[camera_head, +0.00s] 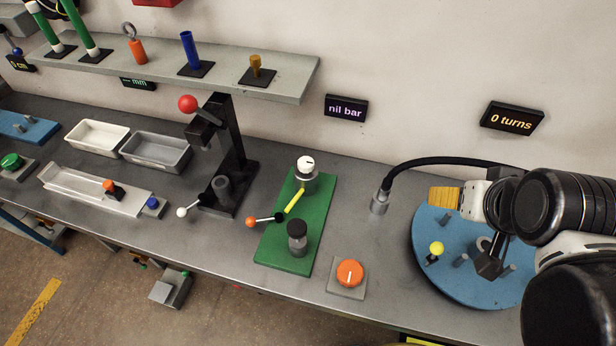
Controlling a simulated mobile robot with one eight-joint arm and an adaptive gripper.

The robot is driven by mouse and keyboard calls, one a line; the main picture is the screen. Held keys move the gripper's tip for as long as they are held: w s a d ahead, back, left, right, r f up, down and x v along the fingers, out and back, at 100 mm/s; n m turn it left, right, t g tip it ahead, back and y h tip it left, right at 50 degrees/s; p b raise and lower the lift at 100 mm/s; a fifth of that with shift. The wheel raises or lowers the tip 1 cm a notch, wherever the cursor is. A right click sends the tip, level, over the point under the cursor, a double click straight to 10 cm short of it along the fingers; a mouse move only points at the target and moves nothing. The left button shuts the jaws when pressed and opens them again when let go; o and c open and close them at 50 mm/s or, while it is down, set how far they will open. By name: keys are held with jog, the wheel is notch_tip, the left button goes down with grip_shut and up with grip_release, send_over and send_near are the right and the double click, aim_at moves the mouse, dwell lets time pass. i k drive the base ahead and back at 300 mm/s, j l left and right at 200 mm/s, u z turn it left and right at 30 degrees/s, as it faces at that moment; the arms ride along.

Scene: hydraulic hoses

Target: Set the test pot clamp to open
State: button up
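No label shows which part is the test pot clamp. My gripper (488,264) is far right of the board, over a blue round plate (462,284). It is small and dark, and its finger gap is unclear.
An orange dial (350,272) stands right of the board. A black hose (440,161) arches behind the blue plate from a metal end (379,203). A black press (233,160) with a red ball stands left. A display (346,108) reads "nil bar".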

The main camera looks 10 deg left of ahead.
aim_at(252, 221)
jog(key=u, duration=1.55)
